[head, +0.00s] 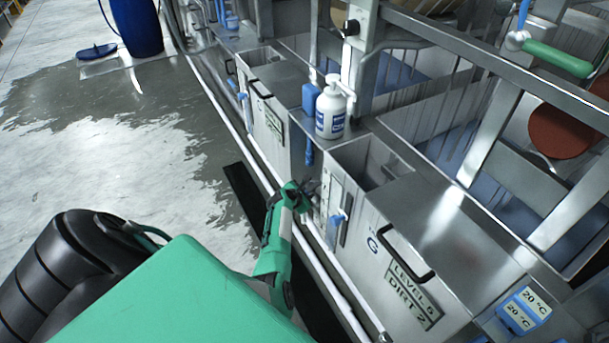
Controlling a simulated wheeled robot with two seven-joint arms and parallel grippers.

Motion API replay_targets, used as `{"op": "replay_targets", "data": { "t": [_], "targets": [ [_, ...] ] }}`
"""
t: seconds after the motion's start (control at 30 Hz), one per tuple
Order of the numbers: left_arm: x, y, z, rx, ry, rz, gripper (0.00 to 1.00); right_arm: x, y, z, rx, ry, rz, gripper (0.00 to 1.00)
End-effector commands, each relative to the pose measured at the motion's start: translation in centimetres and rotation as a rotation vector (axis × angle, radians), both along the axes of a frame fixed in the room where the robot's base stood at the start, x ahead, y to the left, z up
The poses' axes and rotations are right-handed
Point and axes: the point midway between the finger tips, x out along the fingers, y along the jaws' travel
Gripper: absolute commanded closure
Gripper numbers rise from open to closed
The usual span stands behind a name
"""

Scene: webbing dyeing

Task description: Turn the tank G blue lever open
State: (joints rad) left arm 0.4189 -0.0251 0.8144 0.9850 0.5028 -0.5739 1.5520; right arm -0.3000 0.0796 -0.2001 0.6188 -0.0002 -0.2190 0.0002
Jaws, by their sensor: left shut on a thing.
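Tank G is a metal box (390,290) at the lower right, with a "G" label and a "LEVEL 5 DIRT 2" plate on its front. My left gripper (311,189) comes in from the bottom left and reaches the near left end of this front. Its dark fingers are shut on a small part there, which they mostly hide; its place fits a tank G blue lever. I cannot tell the held lever's angle. My right gripper is not in view.
A similar tank (268,112) with blue levers lies farther back. White pipes run along the floor edge. Wet open floor (130,160) lies left, with a blue barrel (137,25).

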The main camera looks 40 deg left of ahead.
Motion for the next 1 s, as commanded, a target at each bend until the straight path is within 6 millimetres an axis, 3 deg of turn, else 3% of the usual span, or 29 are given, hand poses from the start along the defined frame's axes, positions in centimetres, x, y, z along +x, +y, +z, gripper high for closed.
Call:
{"op": "replay_targets", "data": {
  "t": [0.03,0.1,0.4,1.0],
  "targets": [
    [-0.1,-0.3,0.7,-0.042,0.018,-0.002,1.00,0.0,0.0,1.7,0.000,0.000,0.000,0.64],
    [-0.3,-0.7,0.4,-0.099,0.042,-0.002,1.00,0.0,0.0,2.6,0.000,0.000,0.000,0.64],
    [-0.8,-2.0,-0.3,-0.290,0.121,-0.001,1.00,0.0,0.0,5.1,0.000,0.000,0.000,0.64],
    [-1.2,-2.9,-0.8,-0.405,0.169,-0.001,1.00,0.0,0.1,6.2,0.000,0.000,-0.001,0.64]
  ]
}}
